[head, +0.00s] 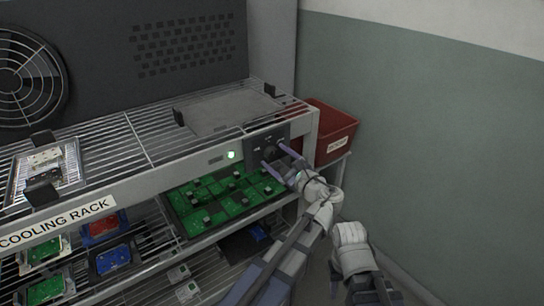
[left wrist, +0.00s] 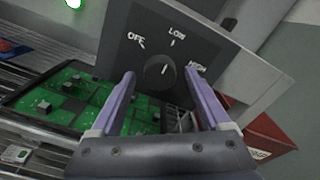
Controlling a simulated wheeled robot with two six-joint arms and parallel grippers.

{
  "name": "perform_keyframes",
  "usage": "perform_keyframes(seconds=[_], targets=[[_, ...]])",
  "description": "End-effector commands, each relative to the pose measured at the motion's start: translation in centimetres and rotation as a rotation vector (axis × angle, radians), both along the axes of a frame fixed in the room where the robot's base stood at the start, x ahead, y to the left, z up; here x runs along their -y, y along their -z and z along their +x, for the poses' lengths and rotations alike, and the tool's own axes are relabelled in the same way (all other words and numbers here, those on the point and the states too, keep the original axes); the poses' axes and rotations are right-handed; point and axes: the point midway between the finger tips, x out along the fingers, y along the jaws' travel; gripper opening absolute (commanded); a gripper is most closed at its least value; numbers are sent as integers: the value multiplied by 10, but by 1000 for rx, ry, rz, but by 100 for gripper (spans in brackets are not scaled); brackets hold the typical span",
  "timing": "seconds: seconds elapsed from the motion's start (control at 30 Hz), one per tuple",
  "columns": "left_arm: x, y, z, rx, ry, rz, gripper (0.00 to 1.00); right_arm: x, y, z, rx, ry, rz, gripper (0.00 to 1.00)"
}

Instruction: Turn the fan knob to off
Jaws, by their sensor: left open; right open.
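The fan knob (left wrist: 159,73) is a round dark dial on a black panel marked OFF, LOW and HIGH. Its pale pointer mark appears to point up towards LOW. In the head view the dark control panel (head: 258,151) is at the rack's front right corner. My left gripper (left wrist: 160,90) is open, with one purple finger on each side below the knob; I see no clear contact. In the head view the left gripper (head: 279,161) reaches the panel from the lower right. My right gripper (head: 350,236) shows by its pale wrist end, lower right; its fingers are hard to make out.
A green light (head: 232,155) glows left of the panel. A green circuit board (head: 225,200) lies on the shelf below. A red bin (head: 330,130) stands right of the rack. The wall (head: 440,130) bounds the right side. A fan grille (head: 25,80) is at far left.

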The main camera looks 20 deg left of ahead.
Motion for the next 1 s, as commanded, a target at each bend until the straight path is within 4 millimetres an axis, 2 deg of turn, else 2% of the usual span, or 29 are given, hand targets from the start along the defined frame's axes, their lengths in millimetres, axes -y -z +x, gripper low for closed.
perform_keyframes(seconds=[0.1,0.8,1.0], targets=[[0,0,0,0,0,0,78,0,0,0,0,0,0,48],[0,0,0,0,-1,0,0,0,0,0,0,0,0,48],[0,0,0,7,-1,-6,0,0,0,0,0,0,0,48]])
